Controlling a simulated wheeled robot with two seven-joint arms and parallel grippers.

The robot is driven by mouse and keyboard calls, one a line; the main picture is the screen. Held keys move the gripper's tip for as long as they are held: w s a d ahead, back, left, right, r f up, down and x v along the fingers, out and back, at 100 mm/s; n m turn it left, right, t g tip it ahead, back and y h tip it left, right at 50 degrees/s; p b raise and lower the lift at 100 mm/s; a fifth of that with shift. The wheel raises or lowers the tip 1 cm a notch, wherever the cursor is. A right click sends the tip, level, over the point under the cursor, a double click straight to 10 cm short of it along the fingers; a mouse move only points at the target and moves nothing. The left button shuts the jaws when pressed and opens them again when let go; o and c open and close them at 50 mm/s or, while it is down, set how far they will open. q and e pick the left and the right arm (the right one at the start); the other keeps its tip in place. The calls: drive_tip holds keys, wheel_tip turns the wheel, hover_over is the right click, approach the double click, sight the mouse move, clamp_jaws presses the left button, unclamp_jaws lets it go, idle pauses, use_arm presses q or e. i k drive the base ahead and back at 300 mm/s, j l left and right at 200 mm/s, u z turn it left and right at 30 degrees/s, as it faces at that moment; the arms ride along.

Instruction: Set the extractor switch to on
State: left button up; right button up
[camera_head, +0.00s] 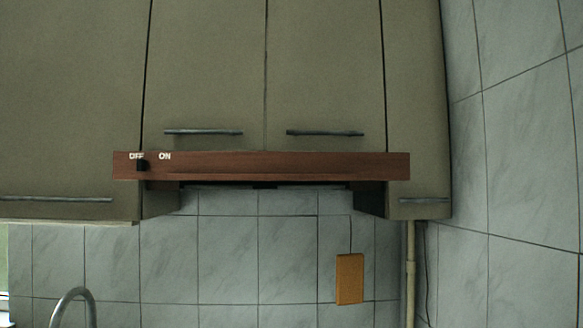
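The extractor (290,167) is a reddish-brown wooden-fronted hood under the wall cabinets, in the middle of the head view. Its switch (142,165) is a small black knob near the left end of the front panel. White labels OFF and ON are printed above it. The knob sits under the OFF label, to the left of the ON label (165,156). Neither of my grippers is in view.
Olive-grey cabinets (205,70) with bar handles stand above and beside the hood. A wooden board (349,279) hangs on the tiled wall below. A curved metal tap (75,293) rises at the lower left. A tiled wall (530,150) closes off the right.

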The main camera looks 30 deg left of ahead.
sight(140, 163)
drive_tip(key=u, duration=1.65)
